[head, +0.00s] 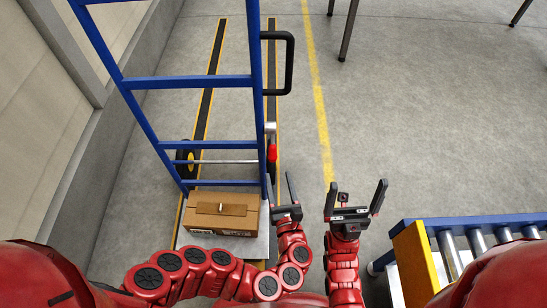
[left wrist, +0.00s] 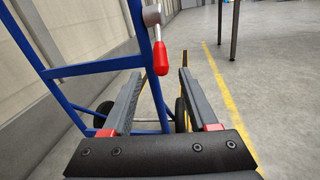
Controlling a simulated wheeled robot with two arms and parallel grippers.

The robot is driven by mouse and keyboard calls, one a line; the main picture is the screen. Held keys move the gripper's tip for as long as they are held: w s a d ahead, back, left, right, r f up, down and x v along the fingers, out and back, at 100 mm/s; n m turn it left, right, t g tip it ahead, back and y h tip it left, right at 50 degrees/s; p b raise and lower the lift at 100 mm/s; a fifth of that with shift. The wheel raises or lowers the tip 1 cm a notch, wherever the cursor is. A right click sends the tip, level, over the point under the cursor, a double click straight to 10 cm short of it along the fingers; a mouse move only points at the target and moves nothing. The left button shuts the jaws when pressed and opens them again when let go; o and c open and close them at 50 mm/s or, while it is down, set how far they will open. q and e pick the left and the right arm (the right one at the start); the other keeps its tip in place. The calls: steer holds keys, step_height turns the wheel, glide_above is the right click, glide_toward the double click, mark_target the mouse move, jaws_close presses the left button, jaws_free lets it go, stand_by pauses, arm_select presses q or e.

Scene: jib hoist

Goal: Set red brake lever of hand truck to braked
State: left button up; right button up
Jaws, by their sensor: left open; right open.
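The blue hand truck (head: 192,82) stands upright at the left. Its red brake lever (head: 272,152) is on the right upright, low near the wheel axle. In the left wrist view the lever's red grip (left wrist: 160,58) hangs down from a silver pivot (left wrist: 152,15). My left gripper (head: 280,182) is open just below and right of the lever in the head view. In the left wrist view its fingers (left wrist: 160,76) stand either side of the grip's line, with the grip beyond them; contact is not visible. My right gripper (head: 356,190) is open and empty over the floor.
A cardboard box (head: 222,212) sits on the hand truck's toe plate. A roller conveyor (head: 480,222) with a blue frame and yellow end is at the lower right. A wall (head: 75,180) runs along the left. The floor right of the yellow line is mostly clear.

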mark_target(273, 154)
arm_select(q)
steer(key=w, duration=0.3)
steer(key=w+a, duration=0.1)
steer(key=w, duration=0.5)
steer(key=shift+a, duration=0.3)
jaws_close()
stand_by(0.9)
